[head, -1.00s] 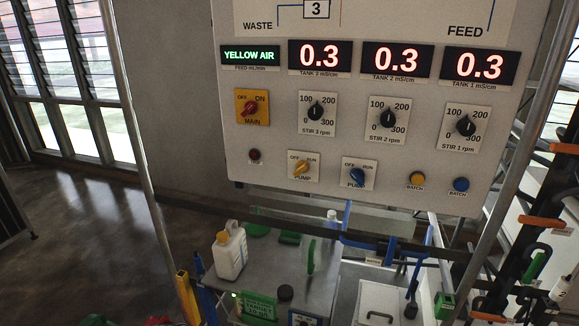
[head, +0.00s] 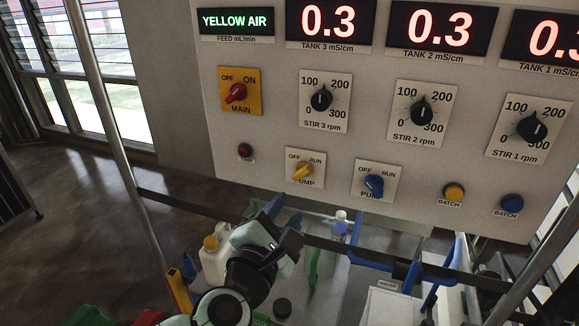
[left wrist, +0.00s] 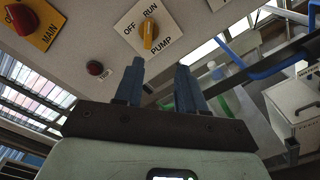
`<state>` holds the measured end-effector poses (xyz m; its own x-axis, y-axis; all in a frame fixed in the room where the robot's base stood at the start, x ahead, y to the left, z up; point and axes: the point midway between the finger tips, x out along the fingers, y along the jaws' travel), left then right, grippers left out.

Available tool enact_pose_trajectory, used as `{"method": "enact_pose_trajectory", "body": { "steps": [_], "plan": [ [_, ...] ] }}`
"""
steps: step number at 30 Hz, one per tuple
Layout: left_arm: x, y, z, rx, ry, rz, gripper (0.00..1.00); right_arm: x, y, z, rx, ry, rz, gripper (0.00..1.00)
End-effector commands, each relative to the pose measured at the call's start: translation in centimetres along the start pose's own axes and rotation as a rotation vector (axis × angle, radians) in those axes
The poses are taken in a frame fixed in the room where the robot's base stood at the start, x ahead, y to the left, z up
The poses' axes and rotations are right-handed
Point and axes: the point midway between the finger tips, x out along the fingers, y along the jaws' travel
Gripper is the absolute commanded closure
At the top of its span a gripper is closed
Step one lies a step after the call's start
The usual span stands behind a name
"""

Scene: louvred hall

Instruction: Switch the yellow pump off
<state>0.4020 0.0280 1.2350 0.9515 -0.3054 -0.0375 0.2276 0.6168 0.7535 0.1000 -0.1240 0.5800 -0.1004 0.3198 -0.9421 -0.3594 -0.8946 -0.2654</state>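The yellow pump knob (head: 302,172) sits on a white OFF/RUN plate low on the control panel, its pointer turned up and right toward RUN. In the left wrist view, the yellow knob (left wrist: 150,35) also lines up with RUN. My left gripper (head: 283,213) is below and a little left of the knob, apart from it. In the left wrist view, its two blue fingers (left wrist: 160,66) are spread with nothing between them, and the knob is beyond their tips. My right gripper is not in view.
The blue pump knob (head: 374,185) is right of the yellow one, turned toward OFF. The red main switch (head: 236,93) and a dark red lamp (head: 245,150) are to the left. A display (head: 236,20) reads YELLOW AIR. A white jug (head: 213,262) stands on the bench below.

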Motion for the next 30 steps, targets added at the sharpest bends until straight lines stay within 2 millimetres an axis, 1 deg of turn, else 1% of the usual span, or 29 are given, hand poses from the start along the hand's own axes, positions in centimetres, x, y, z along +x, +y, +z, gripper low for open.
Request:
{"method": "enact_pose_trajectory", "body": {
  "steps": [1,3,5,8,11,26,27,30],
  "plan": [
    [-0.6,0.8,0.7,-0.037,-0.016,0.013,0.61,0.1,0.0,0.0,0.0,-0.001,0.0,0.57],
    [-0.8,1.4,1.2,-0.066,-0.026,0.022,0.61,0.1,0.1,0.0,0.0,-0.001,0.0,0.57],
    [-0.7,1.6,1.3,-0.075,-0.028,0.024,0.61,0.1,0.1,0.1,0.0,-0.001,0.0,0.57],
    [0.0,1.6,1.3,-0.075,-0.027,0.024,0.61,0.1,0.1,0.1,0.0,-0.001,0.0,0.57],
    [1.1,1.5,1.3,-0.071,-0.027,0.024,0.61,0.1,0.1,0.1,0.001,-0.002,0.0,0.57],
    [8.2,1.7,1.5,-0.068,-0.026,0.024,0.61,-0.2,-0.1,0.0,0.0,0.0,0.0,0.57],
    [8.5,1.7,1.5,-0.069,-0.026,0.023,0.61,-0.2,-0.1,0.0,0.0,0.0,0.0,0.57],
    [8.3,1.7,1.4,-0.07,-0.027,0.023,0.61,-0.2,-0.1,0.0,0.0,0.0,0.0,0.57]
  ]
}}
